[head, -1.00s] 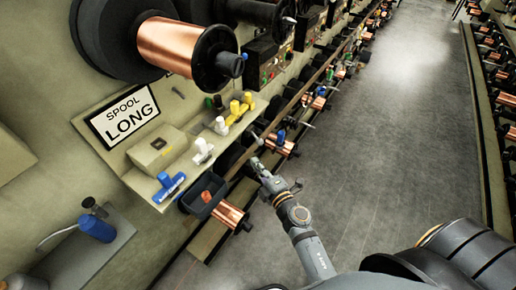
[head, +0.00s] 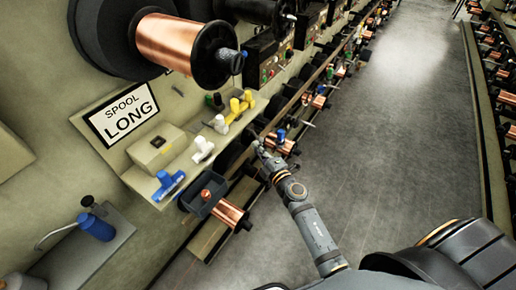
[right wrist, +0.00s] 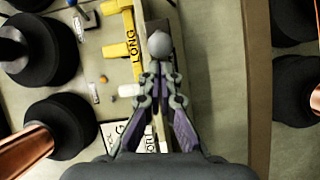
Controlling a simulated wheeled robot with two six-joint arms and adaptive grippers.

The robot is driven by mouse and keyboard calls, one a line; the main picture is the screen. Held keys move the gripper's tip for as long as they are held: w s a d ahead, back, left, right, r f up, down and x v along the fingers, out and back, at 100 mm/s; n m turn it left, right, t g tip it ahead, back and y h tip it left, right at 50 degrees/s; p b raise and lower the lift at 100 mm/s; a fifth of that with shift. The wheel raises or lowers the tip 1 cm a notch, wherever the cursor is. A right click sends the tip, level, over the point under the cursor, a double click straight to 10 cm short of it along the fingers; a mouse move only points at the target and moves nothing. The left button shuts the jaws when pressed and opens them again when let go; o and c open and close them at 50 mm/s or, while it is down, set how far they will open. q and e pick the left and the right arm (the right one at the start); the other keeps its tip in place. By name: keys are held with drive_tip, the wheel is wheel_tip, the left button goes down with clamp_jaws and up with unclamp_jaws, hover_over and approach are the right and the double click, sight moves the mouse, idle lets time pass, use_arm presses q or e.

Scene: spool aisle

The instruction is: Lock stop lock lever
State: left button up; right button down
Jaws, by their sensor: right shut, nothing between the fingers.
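A round grey ball knob (right wrist: 159,44), which looks like the end of the lever, sits just ahead of my right gripper in the right wrist view. My right gripper (right wrist: 159,72) is shut with nothing between its fingers, its tips close below the knob. I cannot tell whether they touch it. In the head view my right gripper (head: 259,143) is at the machine's lower rail, right of the yellow-handled parts. The lever itself is too small and hidden there to make out. My left gripper is not in view.
A shelf with a "SPOOL LONG" sign (head: 122,112), blue (head: 168,186), white (head: 203,149) and yellow (head: 236,108) fittings lies left of my arm. A large copper spool (head: 178,43) juts out above. A dark bin (head: 204,194) is below. The aisle floor (head: 390,150) is clear.

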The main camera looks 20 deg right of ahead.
drive_tip(key=shift+d, duration=0.1)
drive_tip(key=shift+d+n+y, duration=0.2)
drive_tip(key=shift+n+y, duration=0.1)
drive_tip(key=shift+y, duration=0.1)
drive_tip(key=shift+d+n+y, duration=0.25)
drive_tip(key=shift+n+y, duration=0.15)
drive_tip(key=w+d+n+g+y+b, duration=0.1)
drive_tip(key=w+d+n+g+y, duration=0.1)
drive_tip(key=d, duration=0.4)
drive_tip(key=shift+w+d+n+y, duration=0.35)
drive_tip(key=shift+w+n+y, duration=0.2)
drive_tip(key=shift+y, duration=0.65)
drive_tip(key=shift+w+d, duration=0.1)
drive_tip(key=shift+r, duration=0.1)
